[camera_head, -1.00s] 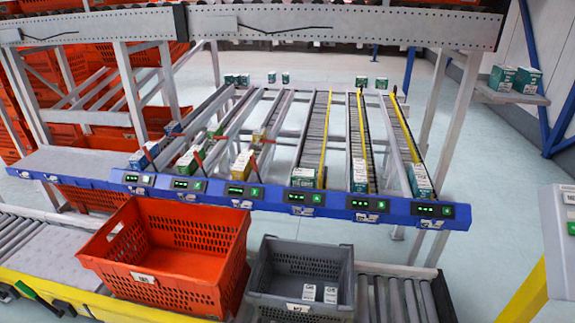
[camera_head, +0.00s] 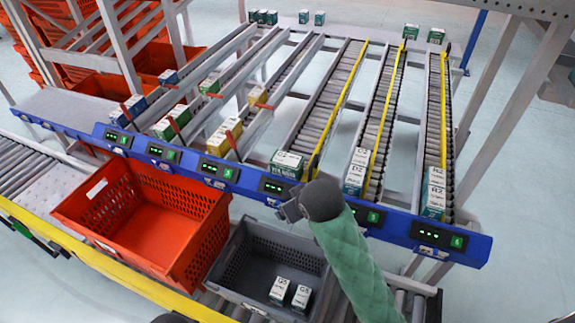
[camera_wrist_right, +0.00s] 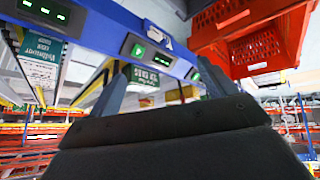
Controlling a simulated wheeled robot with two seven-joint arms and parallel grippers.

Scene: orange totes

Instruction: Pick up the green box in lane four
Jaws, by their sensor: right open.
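The green box in lane four (camera_head: 287,164) is a white-topped, green-sided carton at the front end of its roller lane, behind the blue rail. My right gripper (camera_head: 312,168) is just to its right in the head view, partly hidden by its own wrist. In the right wrist view the jaws (camera_wrist_right: 163,72) are apart, with a green-and-white labelled box (camera_wrist_right: 145,79) showing beyond and between them. I cannot tell whether a finger touches it. My left gripper is not in view.
The blue rail (camera_head: 330,203) with lit displays runs across the lane fronts. Other cartons stand in neighbouring lanes, including lane five (camera_head: 356,172) and lane six (camera_head: 434,193). Below are an orange tote (camera_head: 130,245) and a grey tote (camera_head: 245,285) holding two small boxes.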

